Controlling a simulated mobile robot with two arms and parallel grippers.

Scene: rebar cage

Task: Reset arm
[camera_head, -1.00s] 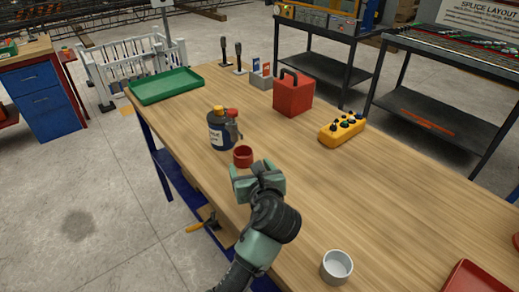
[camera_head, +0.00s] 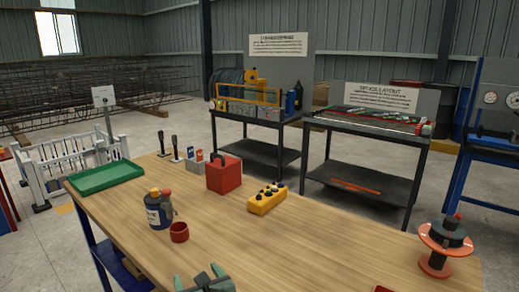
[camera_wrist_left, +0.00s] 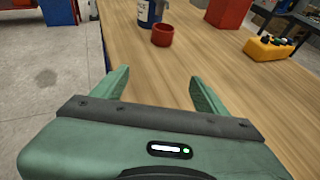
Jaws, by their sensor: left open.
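My left gripper (camera_head: 205,281) shows only in part at the bottom edge of the head view. In the left wrist view its two green fingers (camera_wrist_left: 160,88) stand apart with nothing between them. A small red cup (camera_head: 179,232) stands upright on the wooden table (camera_head: 290,238), beyond the gripper and apart from it. The cup also shows in the wrist view (camera_wrist_left: 162,36), past the fingertips. My right gripper is not in view.
A dark labelled bottle (camera_head: 158,210) stands beside the cup. A green tray (camera_head: 105,177), red box (camera_head: 223,175) and yellow control box (camera_head: 267,199) sit farther back. An orange-and-black spool (camera_head: 445,243) is at right. The table's middle is clear.

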